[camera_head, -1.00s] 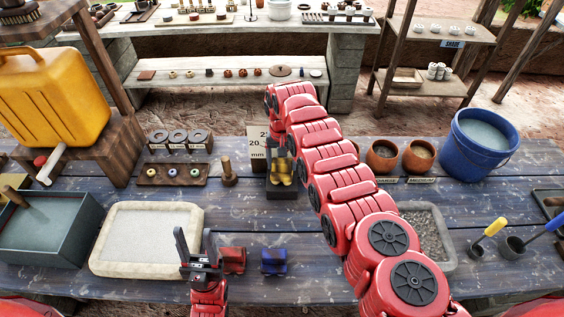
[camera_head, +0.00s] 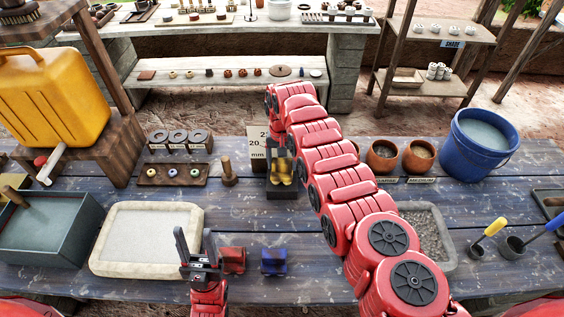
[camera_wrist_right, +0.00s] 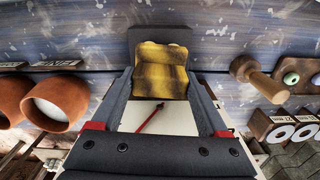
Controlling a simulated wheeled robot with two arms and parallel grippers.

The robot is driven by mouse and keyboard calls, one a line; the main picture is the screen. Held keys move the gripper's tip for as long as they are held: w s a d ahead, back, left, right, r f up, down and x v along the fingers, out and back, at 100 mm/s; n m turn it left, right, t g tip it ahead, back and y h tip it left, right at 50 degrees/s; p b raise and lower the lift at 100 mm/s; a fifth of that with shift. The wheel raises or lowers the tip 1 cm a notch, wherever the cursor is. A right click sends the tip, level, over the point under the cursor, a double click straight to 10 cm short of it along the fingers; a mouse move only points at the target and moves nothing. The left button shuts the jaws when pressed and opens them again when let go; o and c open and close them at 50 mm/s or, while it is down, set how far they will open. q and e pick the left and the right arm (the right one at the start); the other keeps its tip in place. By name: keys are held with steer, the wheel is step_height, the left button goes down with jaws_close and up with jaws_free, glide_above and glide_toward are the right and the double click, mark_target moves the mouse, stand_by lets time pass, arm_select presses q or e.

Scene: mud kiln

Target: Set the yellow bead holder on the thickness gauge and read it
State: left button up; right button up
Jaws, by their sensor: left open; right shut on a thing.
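The yellow bead holder (camera_head: 283,172) sits on the dark base of the thickness gauge (camera_head: 258,143), as far as I can see. My right gripper (camera_head: 279,153) has its fingers around the holder; the arm partly covers them. In the right wrist view the holder (camera_wrist_right: 161,78) is between the two fingers (camera_wrist_right: 160,84), before the dark end of the gauge (camera_wrist_right: 160,38). The gauge's pale dial with a red needle (camera_wrist_right: 150,118) shows there, partly hidden. My left gripper (camera_head: 196,247) is open and empty, pointing up at the table's front.
Red (camera_head: 233,260) and blue (camera_head: 274,261) holders stand beside my left gripper. A pale tray (camera_head: 101,263) lies at left. A wooden peg (camera_head: 228,174) and a bead tray (camera_head: 158,182) stand left of the gauge. Clay pots (camera_head: 418,157) and a blue bucket (camera_head: 478,143) are at right.

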steer(key=shift+r+p, duration=1)
steer(key=shift+r, duration=0.45)
step_height(320, 180, up, 2)
steer(key=shift+p, duration=0.5)
steer(key=shift+r, duration=1.1)
steer(key=s+d+r+n+b, duration=0.1)
steer(key=d+r+b, duration=0.2)
steer(key=d, duration=1.4)
step_height(320, 180, up, 4)
steer(key=shift+r+b, duration=0.2)
steer(key=shift+b, duration=0.1)
steer(key=shift+r, duration=0.1)
